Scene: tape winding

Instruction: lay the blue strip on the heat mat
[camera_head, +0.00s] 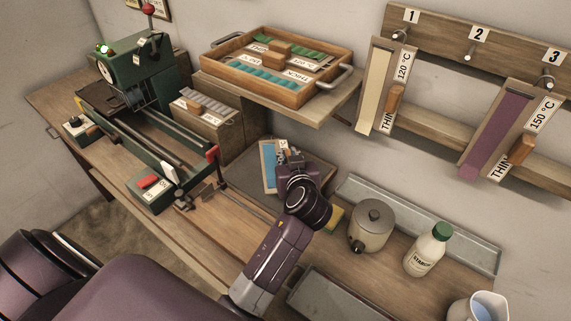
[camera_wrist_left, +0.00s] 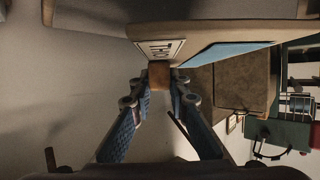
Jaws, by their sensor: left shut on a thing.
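The blue strip (camera_head: 270,166) lies on a tan board (camera_head: 264,183) with a white label, in the middle of the head view. My left gripper (camera_head: 288,158) is at this board. In the left wrist view its fingers (camera_wrist_left: 166,88) are shut on the board's brown wooden handle (camera_wrist_left: 159,72). The blue strip (camera_wrist_left: 225,52) shows there beside the label. A dark grey flat slab (camera_head: 318,184) lies under and behind my wrist; it may be the heat mat, mostly hidden. I cannot tell whether the board touches it. My right gripper is not in view.
A lidded pot (camera_head: 371,226), a starch bottle (camera_head: 427,250) and a jug (camera_head: 477,307) stand to the right. A shelf holds a wooden tray (camera_head: 262,92) above. Wall hooks carry a cream strip board (camera_head: 376,88) and a purple one (camera_head: 497,135). A green winding machine (camera_head: 140,75) stands left.

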